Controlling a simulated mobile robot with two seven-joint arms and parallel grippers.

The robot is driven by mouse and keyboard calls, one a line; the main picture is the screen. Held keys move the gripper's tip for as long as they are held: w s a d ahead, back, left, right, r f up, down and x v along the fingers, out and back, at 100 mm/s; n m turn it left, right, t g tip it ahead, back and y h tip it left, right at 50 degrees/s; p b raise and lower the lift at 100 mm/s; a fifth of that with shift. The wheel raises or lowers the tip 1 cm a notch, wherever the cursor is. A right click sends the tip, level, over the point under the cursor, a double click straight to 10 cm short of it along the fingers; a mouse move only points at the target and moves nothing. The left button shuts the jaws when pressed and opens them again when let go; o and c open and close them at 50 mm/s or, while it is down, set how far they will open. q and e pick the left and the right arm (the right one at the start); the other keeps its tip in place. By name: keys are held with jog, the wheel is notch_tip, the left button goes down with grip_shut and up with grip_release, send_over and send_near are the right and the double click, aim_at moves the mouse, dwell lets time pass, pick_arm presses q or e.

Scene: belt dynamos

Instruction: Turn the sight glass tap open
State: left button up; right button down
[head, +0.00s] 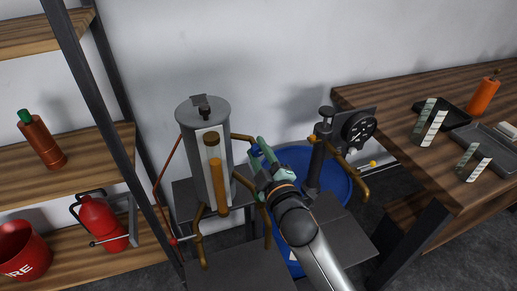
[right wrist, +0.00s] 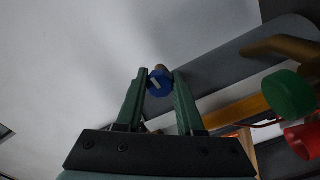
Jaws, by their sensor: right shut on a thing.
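A grey metal cylinder (head: 190,118) with a glass sight tube (head: 213,147) on its front stands behind the shelf corner. The tube shows an amber-brown column in its lower part. A small blue tap knob (head: 255,149) sits to the right of the cylinder. My right gripper (head: 260,153) is at this knob, its green fingers one on each side. In the right wrist view the blue knob (right wrist: 160,84) with a pale line across its face lies between the fingertips of my right gripper (right wrist: 160,92), which is shut on it. My left gripper is out of view.
Green (right wrist: 290,94) and red (right wrist: 305,140) knobs lie right of the gripper in the wrist view. A blue drum (head: 335,178), a black post with a wheel (head: 358,128) and brass pipes (head: 345,165) stand close by. A wooden bench (head: 400,95) is at right, shelves (head: 85,152) at left.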

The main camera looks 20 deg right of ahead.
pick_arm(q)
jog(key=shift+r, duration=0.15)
pick_arm(e)
jog(key=shift+m, duration=0.4)
jog(key=c, duration=0.5)
grip_release()
